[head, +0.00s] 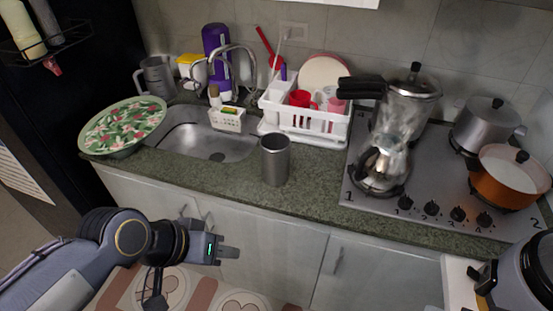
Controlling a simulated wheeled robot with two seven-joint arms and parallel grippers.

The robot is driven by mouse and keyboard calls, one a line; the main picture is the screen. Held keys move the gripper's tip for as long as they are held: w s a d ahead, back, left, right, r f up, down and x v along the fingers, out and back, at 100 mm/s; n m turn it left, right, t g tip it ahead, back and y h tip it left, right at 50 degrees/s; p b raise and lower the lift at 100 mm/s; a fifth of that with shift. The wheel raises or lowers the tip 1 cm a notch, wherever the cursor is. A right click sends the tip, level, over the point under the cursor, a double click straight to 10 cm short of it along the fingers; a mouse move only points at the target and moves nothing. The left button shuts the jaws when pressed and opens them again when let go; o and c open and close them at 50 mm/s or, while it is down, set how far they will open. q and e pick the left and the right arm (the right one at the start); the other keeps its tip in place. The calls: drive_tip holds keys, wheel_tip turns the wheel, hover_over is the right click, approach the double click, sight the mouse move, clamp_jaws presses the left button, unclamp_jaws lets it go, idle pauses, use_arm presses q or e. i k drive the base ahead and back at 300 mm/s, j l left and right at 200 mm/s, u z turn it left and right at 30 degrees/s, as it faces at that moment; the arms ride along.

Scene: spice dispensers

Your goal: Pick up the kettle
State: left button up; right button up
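On the left of the stove stands a shiny metal pot (408,112), shaped like a kettle or moka pot, with a black knob on its lid and a black handle pointing left. A smaller shiny metal vessel (385,168) stands in front of it on the front left burner, and the two overlap in view. I cannot tell for sure which is the kettle. My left gripper (232,253) is low at the left, in front of the cabinet doors and well away from the stove. It holds nothing that I can see, and its finger gap is unclear. My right gripper is not in view.
A metal cup (275,160) stands near the counter's front edge, beside a white dish rack (305,125). The sink (205,138) and a floral plate (122,125) are left. A grey pot (487,125) and orange pan (510,175) sit on the right burners.

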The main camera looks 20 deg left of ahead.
sight(378, 169)
drive_tip(key=i+j, duration=0.1)
drive_tip(key=j, duration=0.25)
drive_tip(key=i+j, duration=0.15)
drive_tip(key=j, duration=0.2)
drive_tip(key=i+j, duration=0.1)
drive_tip(key=j, duration=0.25)
drive_tip(key=i+j+z, duration=0.1)
drive_tip(key=j, duration=0.25)
